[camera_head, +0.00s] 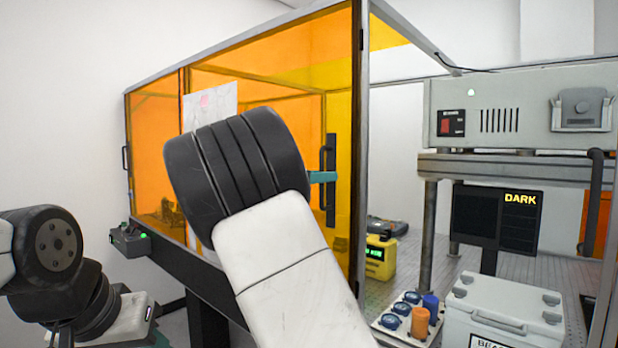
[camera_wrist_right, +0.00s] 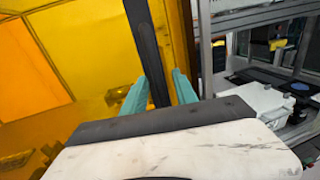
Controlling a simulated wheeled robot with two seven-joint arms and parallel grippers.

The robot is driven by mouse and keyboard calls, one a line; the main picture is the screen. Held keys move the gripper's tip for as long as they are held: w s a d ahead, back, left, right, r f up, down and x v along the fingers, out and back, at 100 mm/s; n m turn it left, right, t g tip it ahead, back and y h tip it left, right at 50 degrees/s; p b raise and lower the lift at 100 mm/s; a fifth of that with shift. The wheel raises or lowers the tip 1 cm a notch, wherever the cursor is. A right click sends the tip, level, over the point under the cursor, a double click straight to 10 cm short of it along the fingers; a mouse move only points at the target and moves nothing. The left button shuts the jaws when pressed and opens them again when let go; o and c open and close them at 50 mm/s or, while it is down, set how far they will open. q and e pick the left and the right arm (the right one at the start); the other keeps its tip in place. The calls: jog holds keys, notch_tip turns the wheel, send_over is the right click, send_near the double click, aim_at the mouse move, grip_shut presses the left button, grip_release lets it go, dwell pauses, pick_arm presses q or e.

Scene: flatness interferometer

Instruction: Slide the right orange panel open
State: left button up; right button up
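The right orange panel (camera_head: 300,100) is a translucent sheet in the front of the framed enclosure, and it appears closed up to the grey corner post. Its black upright handle (camera_head: 329,160) is near its right edge. My right gripper (camera_head: 323,177) is at the handle, mostly hidden by my own wrist in the head view. In the right wrist view, its two teal fingers (camera_wrist_right: 160,88) stand on either side of a dark upright bar (camera_wrist_right: 145,45), with a gap visible at the right finger. My left arm shows at the lower left, but its gripper fingers are out of view.
A small control box (camera_head: 130,240) sits at the enclosure's lower left. Right of the post are a yellow device (camera_head: 380,257), a tray with blue and orange pieces (camera_head: 388,333), a white case (camera_head: 502,310) and a screen reading DARK (camera_head: 497,218).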

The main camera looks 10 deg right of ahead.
grip_shut()
dwell(1.4)
